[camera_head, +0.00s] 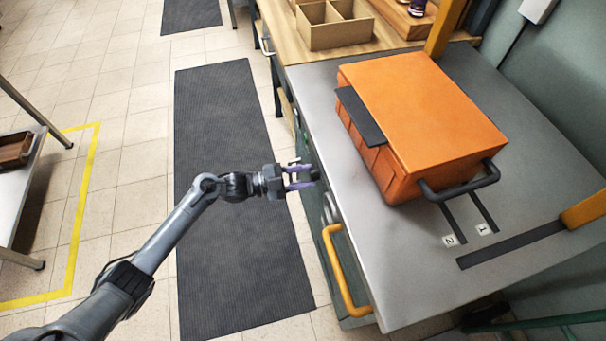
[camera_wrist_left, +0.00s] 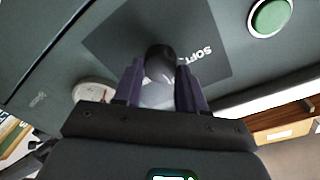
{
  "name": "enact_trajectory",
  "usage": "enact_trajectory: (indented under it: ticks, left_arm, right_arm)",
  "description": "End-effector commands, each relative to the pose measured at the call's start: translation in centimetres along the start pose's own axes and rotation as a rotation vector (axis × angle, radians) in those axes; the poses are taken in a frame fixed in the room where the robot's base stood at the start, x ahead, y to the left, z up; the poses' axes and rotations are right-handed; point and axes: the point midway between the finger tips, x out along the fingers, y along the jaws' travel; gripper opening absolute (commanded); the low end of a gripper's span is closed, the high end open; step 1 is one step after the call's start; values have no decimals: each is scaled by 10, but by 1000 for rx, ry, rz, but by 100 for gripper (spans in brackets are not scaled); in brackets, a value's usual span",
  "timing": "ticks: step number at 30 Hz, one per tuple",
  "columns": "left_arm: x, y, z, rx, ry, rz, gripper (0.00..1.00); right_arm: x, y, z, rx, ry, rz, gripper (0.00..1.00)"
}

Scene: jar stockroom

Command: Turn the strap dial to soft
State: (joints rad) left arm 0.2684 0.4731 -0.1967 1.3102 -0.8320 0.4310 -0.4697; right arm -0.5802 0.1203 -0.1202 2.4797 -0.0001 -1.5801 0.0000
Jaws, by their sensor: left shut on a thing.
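The strap dial (camera_wrist_left: 160,60) is a dark round knob on a dark square plate (camera_wrist_left: 112,42) on the machine's front panel, in the left wrist view. The word SOFT (camera_wrist_left: 194,57) is printed on the plate, right beside the knob. My left gripper (camera_wrist_left: 160,84) has its two purple fingers closed on the knob, one on each side. In the head view, my left gripper (camera_head: 303,178) reaches the front of the grey machine (camera_head: 400,285). The dial's pointer cannot be made out. My right gripper is in neither view.
A green button (camera_wrist_left: 270,17) and a round white gauge (camera_wrist_left: 94,91) flank the dial plate. A yellow handle (camera_head: 341,272) juts from the machine's front below the gripper. An orange case (camera_head: 425,105) lies on top. A dark floor mat (camera_head: 225,130) is clear.

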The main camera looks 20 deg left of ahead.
Motion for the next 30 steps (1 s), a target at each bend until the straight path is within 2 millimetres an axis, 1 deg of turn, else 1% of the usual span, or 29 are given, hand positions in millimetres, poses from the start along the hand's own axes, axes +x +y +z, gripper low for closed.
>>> enact_trajectory:
  ticks: [1,21,30]
  left_arm:
    - [0,-1,-1,-33,1,-1,10]
    - [0,-2,-1,-636,30,-36,10]
    - [0,-2,0,-840,40,-47,10]
  right_arm:
    - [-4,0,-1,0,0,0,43]
    - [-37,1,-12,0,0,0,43]
    - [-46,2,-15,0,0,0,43]
